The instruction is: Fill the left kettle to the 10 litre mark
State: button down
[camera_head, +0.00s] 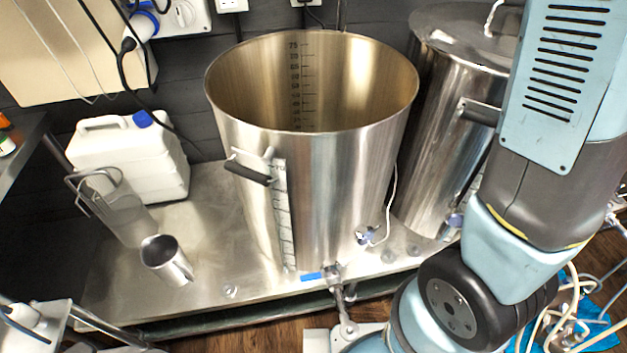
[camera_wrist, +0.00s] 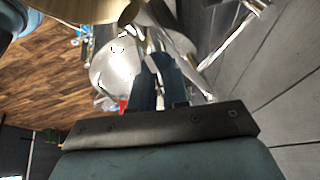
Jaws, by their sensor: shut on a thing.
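The left kettle (camera_head: 330,185) is a tall open steel pot, upright on the steel bench in the head view. A dark scale with numbers up to 75 runs down its inner back wall. Its bottom is hidden, and I see no water surface. A sight gauge (camera_head: 283,215) runs down its front. A tap with a blue lever (camera_head: 311,276) sits low on its front. In the wrist view my gripper (camera_wrist: 157,62) is shut on a shiny metal piece (camera_wrist: 180,45), whose exact shape is unclear. The gripper is outside the head view.
The right kettle (camera_head: 440,130) stands close beside, with a lid on. A white canister (camera_head: 130,160), a clear jug (camera_head: 120,215) and a steel cup (camera_head: 167,260) stand left on the bench (camera_head: 215,225). Hoses lie on the floor at right.

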jog(key=n, duration=0.2)
jog(key=n+t+y, duration=0.1)
jog(key=w+n, duration=0.1)
jog(key=n, duration=0.1)
jog(key=shift+w+a+n+t+y, duration=0.1)
jog(key=shift+a+n+t+y, duration=0.2)
jog(key=shift+y, duration=0.1)
jog(key=c, duration=1)
grip_release()
jog(key=shift+d, duration=0.1)
